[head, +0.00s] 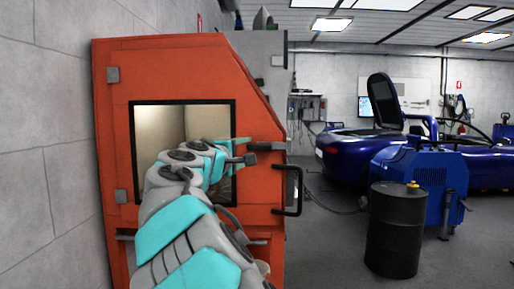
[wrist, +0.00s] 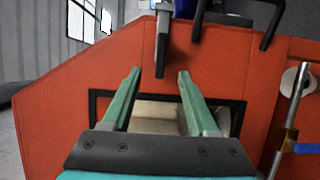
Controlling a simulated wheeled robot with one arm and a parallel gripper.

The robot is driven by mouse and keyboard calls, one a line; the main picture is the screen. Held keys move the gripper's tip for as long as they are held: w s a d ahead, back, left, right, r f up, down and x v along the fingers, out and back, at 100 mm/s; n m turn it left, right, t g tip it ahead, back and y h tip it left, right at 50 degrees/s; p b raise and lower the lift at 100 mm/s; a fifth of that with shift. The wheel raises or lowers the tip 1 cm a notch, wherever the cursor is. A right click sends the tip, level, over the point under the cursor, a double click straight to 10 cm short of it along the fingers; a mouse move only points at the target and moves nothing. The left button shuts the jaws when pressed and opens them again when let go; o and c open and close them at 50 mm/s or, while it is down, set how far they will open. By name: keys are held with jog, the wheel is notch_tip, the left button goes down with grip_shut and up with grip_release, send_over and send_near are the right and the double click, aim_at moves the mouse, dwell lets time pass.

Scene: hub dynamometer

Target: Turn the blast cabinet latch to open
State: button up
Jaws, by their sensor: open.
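The orange blast cabinet (head: 190,65) stands at the left in the head view, its windowed door shut. Its latch (head: 267,146) is a short dark lever, lying roughly level at the door's right edge. In the wrist view the latch (wrist: 163,38) points down towards my gripper (wrist: 159,76). My gripper (head: 246,150) is open, with its two green fingers in front of the door. The latch's free end shows between the fingertips or just beyond them; I cannot tell whether they touch it. Nothing is held.
A black door handle (head: 298,190) is below the latch at the door's right edge. A dark drum (head: 394,232) and a blue machine (head: 432,180) stand to the right, with a blue car (head: 343,150) behind. A grey wall (head: 45,150) is close on the left. Floor is clear between cabinet and drum.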

aim_at(258, 148)
jog(key=p+x, duration=0.1)
jog(key=x, duration=0.6)
jog(key=shift+w+d, duration=0.2)
jog(key=shift+d, duration=0.05)
jog(key=shift+c, duration=0.3)
jog(key=shift+f, duration=0.1)
grip_shut()
